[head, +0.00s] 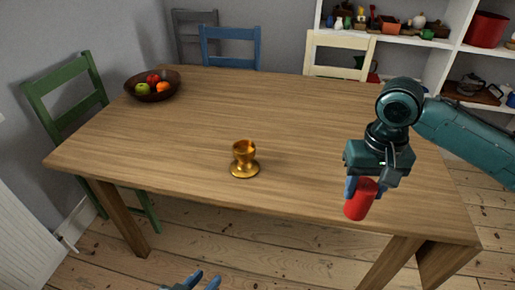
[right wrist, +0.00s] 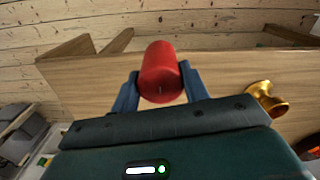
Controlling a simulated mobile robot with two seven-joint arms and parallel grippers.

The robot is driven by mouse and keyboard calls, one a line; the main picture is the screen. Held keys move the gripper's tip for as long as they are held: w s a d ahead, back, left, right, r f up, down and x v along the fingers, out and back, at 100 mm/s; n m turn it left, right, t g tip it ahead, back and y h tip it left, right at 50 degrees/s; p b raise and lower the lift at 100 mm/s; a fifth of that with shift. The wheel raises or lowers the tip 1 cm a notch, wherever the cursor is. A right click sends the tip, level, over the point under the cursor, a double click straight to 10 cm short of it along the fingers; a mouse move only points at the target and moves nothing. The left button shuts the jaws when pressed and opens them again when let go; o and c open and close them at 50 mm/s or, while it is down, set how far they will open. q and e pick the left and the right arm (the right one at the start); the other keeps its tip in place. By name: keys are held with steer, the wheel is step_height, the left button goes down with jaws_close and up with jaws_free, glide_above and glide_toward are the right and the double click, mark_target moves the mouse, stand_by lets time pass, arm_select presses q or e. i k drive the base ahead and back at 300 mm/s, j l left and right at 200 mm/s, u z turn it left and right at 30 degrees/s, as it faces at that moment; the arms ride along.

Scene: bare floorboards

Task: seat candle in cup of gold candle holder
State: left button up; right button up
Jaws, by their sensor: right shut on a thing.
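The gold candle holder (head: 244,162) stands upright on the wooden table, near the middle of its front part. It has a small cup on a stem and a round foot, and no candle is in the cup. My right gripper (head: 361,187) is shut on the red candle (head: 358,204) near the front right of the table, right of the holder. The candle (right wrist: 160,72) sits between both blue fingers in the right wrist view, where the holder (right wrist: 267,98) shows at the right. My left gripper (head: 204,281) is low at the bottom edge, fingers apart and empty, mostly cut off.
The wooden table (head: 190,130) is clear between candle and holder. A fruit bowl (head: 152,92) stands at its far left corner. Green (head: 70,95), blue (head: 230,47) and cream (head: 338,53) chairs stand around it. White shelves (head: 450,55) are behind.

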mark_target(244, 151)
steer(key=i+l, duration=0.1)
steer(key=l, duration=0.35)
steer(key=i+l, duration=0.15)
steer(key=l, duration=0.35)
steer(key=l+u, duration=0.25)
steer(key=u, duration=0.15)
steer(key=l+u, duration=0.25)
steer(key=u, duration=0.2)
steer(key=i+u, duration=0.1)
steer(key=u, duration=0.25)
steer(key=i+j+u, duration=0.1)
steer(key=u, duration=0.6)
steer(key=i, duration=0.35)
